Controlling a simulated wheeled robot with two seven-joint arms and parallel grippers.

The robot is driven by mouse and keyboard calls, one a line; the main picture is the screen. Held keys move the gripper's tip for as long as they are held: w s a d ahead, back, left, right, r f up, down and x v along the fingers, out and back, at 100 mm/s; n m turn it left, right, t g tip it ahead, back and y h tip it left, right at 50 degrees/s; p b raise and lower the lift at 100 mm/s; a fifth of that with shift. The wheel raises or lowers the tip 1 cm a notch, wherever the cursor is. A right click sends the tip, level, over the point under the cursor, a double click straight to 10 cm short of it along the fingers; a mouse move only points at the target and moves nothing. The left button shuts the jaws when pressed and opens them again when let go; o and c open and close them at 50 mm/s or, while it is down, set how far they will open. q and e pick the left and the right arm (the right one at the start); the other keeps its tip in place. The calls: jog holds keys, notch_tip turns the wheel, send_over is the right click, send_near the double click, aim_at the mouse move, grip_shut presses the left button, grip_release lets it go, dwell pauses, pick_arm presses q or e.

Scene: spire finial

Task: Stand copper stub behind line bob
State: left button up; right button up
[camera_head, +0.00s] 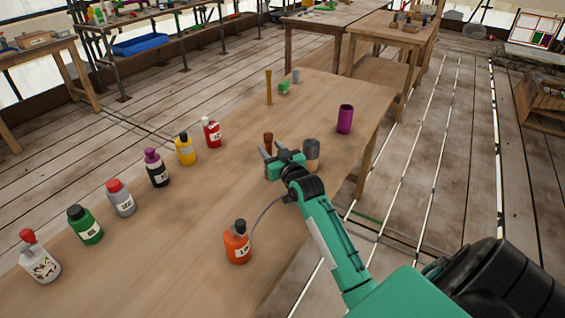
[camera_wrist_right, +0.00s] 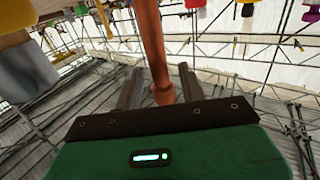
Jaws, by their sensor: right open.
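The copper stub (camera_head: 268,140) is a reddish-brown piece on the table, just beyond my right gripper (camera_head: 271,151). In the right wrist view the copper stub (camera_wrist_right: 151,45) is a slim, flared shaft lined up between the two spread fingers (camera_wrist_right: 159,87); contact cannot be told. My right gripper is open. No thing is clearly identifiable as the line bob. A grey-topped tan cylinder (camera_head: 312,153) stands close to the right of the gripper; it also shows at the left of the wrist view (camera_wrist_right: 28,72). My left gripper is out of view.
A purple cup (camera_head: 345,118), a tall brass-coloured piece (camera_head: 268,88), a green block (camera_head: 284,88) and a small grey piece (camera_head: 296,75) stand farther back. Several bottles line the left side. An orange bottle (camera_head: 237,243) stands near my right arm. The table middle (camera_head: 190,210) is clear.

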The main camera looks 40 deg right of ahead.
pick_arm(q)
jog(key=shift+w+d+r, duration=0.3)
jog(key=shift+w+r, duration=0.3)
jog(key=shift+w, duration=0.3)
pick_arm(e)
jog(key=s+a, duration=0.1)
jog(key=s, duration=0.7)
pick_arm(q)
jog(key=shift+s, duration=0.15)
